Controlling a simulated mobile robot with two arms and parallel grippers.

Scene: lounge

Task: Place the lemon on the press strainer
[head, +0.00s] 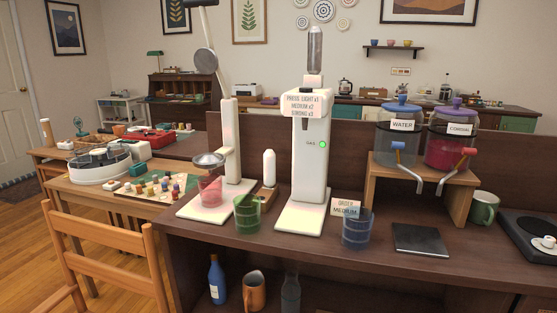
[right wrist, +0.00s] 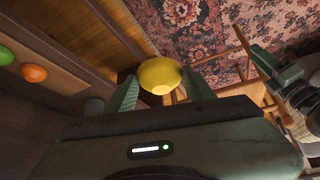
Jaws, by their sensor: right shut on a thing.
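The lemon (right wrist: 160,75) is yellow and sits between the fingers of my right gripper (right wrist: 160,88), which is shut on it, in the right wrist view. Its far side is hidden. The press (head: 231,140) is white with a raised lever arm and stands on the left part of the counter in the head view. Its strainer (head: 209,159) is a shallow bowl held out to the left of the column. Neither gripper shows in the head view.
A green glass (head: 247,214) stands just right of the press base, and a tall white dispenser (head: 311,150) beyond it. A blue glass (head: 357,230) is further right. A wooden chair (head: 105,262) stands at front left. An orange fruit (right wrist: 35,73) lies on a wooden surface.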

